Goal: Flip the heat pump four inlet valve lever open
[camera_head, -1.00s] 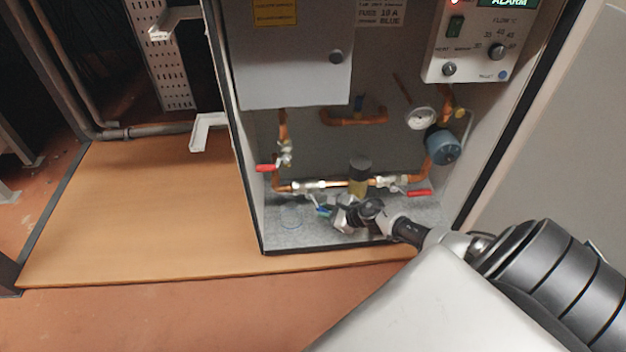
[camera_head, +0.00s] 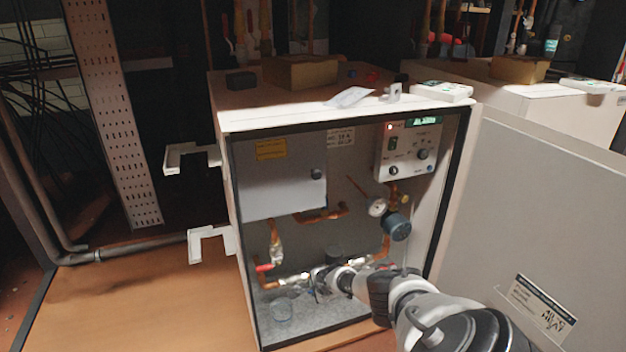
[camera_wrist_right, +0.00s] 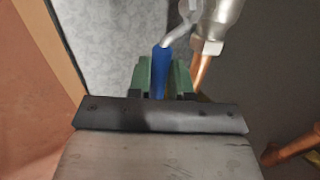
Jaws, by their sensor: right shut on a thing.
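The open heat pump cabinet (camera_head: 232,262) stands in the middle of the head view, with copper pipes and valves low inside. My right arm reaches into it from the lower right, and my right gripper (camera_head: 322,279) is at the valves near the cabinet floor. In the right wrist view, the green fingers of my right gripper (camera_wrist_right: 163,72) are shut on a blue lever handle (camera_wrist_right: 162,60). The handle joins a silver lever arm beside a metal valve body (camera_wrist_right: 220,18). In the head view my gripper hides this lever. My left gripper is not in view.
A red valve lever (camera_head: 264,267) is at the cabinet's lower left. A gauge (camera_head: 377,207) and a blue-grey pump (camera_head: 397,227) sit above my right arm. The cabinet door (camera_head: 545,215) stands open at the right. White brackets (camera_head: 208,243) stick out at the left.

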